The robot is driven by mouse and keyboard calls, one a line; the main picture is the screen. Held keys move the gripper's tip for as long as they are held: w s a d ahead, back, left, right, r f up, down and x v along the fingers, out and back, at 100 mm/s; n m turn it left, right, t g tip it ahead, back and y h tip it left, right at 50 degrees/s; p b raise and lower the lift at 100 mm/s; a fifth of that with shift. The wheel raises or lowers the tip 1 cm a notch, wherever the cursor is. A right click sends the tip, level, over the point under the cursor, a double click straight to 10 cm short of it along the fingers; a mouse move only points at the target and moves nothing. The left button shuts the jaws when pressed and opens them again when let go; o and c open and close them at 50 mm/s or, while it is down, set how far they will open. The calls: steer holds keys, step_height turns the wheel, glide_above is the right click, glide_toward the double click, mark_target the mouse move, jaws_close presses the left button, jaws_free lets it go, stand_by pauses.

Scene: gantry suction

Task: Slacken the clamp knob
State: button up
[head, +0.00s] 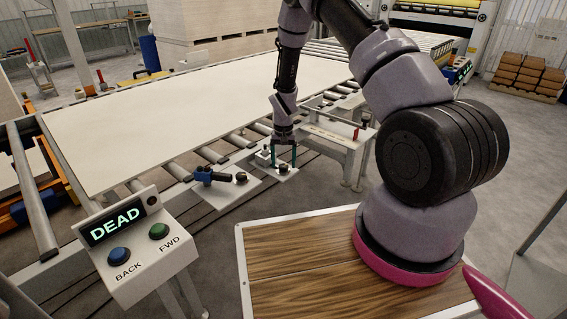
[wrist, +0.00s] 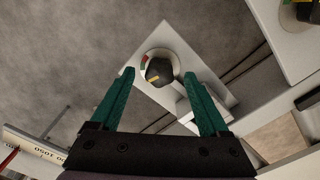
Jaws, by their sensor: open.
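A dark knob (wrist: 159,71) with a yellow mark sits on a round pale dial with red and green patches, on a white plate (wrist: 178,40). In the wrist view it lies between the fingertips of my gripper (wrist: 158,76), with a gap on each side. The teal fingers are spread and hold nothing. In the head view my gripper (head: 284,156) points down over the plate, and the knob (head: 283,168) shows by the fingertips. No label names this knob as the clamp knob. How far the fingertips are above the plate is hard to tell.
A second dark knob (head: 241,178) and a blue handle (head: 205,175) sit on plates to the left. A large pale board (head: 190,110) lies on the rollers behind. A control box (head: 133,240) reads DEAD. A grey stand (head: 335,140) is close on the right.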

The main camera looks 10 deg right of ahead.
steer(key=shift+f, duration=0.3)
jaws_close()
steer(key=shift+n, duration=0.3)
steer(key=n, duration=0.5)
steer(key=shift+n, duration=0.4)
stand_by(0.4)
